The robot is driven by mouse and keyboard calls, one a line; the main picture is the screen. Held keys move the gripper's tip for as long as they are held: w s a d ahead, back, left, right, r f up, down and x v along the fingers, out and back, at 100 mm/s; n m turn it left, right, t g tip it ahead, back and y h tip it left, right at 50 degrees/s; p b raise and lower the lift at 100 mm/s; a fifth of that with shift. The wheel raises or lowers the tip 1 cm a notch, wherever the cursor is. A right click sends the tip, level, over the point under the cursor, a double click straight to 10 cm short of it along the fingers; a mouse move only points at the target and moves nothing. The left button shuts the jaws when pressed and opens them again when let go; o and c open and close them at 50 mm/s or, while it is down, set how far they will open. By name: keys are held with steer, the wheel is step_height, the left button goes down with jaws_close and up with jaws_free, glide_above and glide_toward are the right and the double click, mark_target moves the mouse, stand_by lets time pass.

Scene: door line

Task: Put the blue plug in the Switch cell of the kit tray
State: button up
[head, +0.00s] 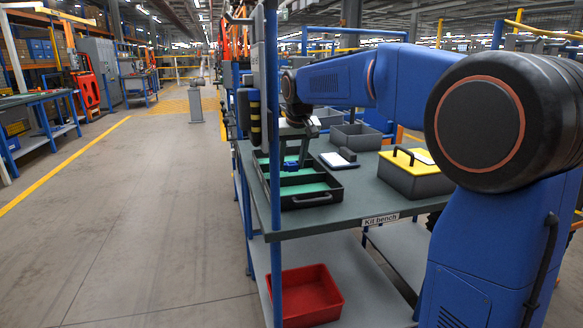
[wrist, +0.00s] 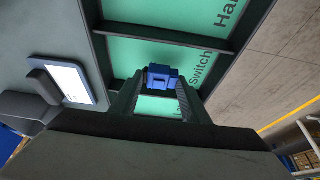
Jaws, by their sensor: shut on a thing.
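My gripper (wrist: 161,90) is shut on the blue plug (wrist: 163,77), which sits between its two fingers. The kit tray (wrist: 176,40) is black-walled with a green floor and lies below the fingers. The plug shows over the tray's cell labelled "Switch" (wrist: 201,67); I cannot tell its exact height above the floor. Another cell, with a label starting "Ha" (wrist: 228,14), lies beyond a divider. Part of a further green area shows between the fingers, its label mostly hidden. In the head view the plug (head: 290,166) is low over the tray (head: 318,197), under my gripper (head: 296,150).
The tray lies on the Kit bench (head: 350,208), near a blue upright post (head: 274,120). To its right are a white-topped dark item (head: 338,158), grey bins (head: 355,135) and a yellow-lidded box (head: 410,172). A red bin (head: 305,295) sits on the lower shelf.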

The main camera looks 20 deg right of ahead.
steer(key=shift+f, duration=1.05)
steer(key=shift+f, duration=0.1)
steer(key=o, duration=1)
steer(key=v, duration=1.2)
